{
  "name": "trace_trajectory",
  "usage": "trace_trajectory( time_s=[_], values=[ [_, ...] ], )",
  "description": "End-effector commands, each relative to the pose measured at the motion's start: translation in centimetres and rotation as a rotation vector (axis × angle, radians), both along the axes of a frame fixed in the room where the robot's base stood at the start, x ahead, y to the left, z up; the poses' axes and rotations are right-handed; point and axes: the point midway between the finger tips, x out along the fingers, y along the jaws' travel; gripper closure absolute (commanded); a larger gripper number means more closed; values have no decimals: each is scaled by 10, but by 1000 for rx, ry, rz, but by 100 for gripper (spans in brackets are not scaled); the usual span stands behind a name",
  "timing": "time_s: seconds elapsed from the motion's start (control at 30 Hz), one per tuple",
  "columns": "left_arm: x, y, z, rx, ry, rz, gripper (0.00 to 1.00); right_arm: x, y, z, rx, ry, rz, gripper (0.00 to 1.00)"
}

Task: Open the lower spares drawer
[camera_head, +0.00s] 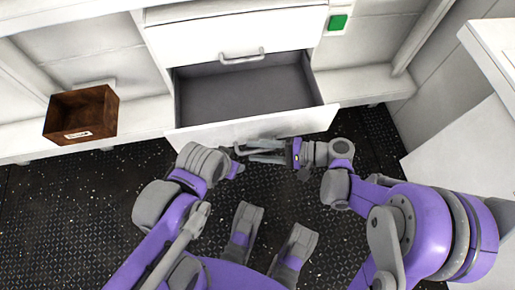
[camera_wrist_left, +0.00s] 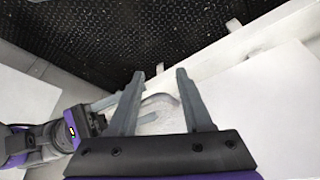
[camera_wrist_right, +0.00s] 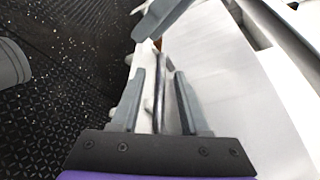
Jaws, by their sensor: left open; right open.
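The lower spares drawer stands pulled out of the white cabinet, its grey inside (camera_head: 245,92) empty and its white front panel (camera_head: 215,133) towards me. My right gripper (camera_head: 250,152) is open at the front panel, its fingers pointing left. In the right wrist view a thin bar (camera_wrist_right: 160,85), seemingly the drawer's handle, lies between its fingers. My left gripper (camera_wrist_left: 160,80) is open; in the left wrist view a pale curved handle (camera_wrist_left: 160,103) shows between its fingers. In the head view my left gripper is partly hidden at the panel. I cannot tell whether any finger touches the handle.
The upper drawer (camera_head: 195,42) is shut, with a bar handle (camera_head: 242,57). A brown open box (camera_head: 83,112) sits on the ledge at left. A green button (camera_head: 338,22) is at upper right. A white unit (camera_head: 470,150) stands at right. Dark deck floor lies in front.

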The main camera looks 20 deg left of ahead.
Motion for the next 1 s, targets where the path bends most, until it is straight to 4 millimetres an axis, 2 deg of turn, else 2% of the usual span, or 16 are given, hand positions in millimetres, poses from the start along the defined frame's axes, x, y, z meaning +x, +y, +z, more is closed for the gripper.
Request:
trace_trajectory(
  time_s=[0.17,0.4,0.53,0.7,1.0],
  values=[
    [-1,0,5,0,-1,0,50,6,-22,6,-1,-1,-5,55],
    [-2,0,13,0,-3,0,50,19,-68,16,-1,-1,-6,55],
    [-2,0,16,0,-4,0,50,24,-87,20,-1,0,-4,55],
    [-3,0,18,0,-5,0,50,27,-99,23,-1,0,-2,55],
    [-3,0,18,0,-5,0,50,27,-101,23,0,0,-1,55]
  ],
)
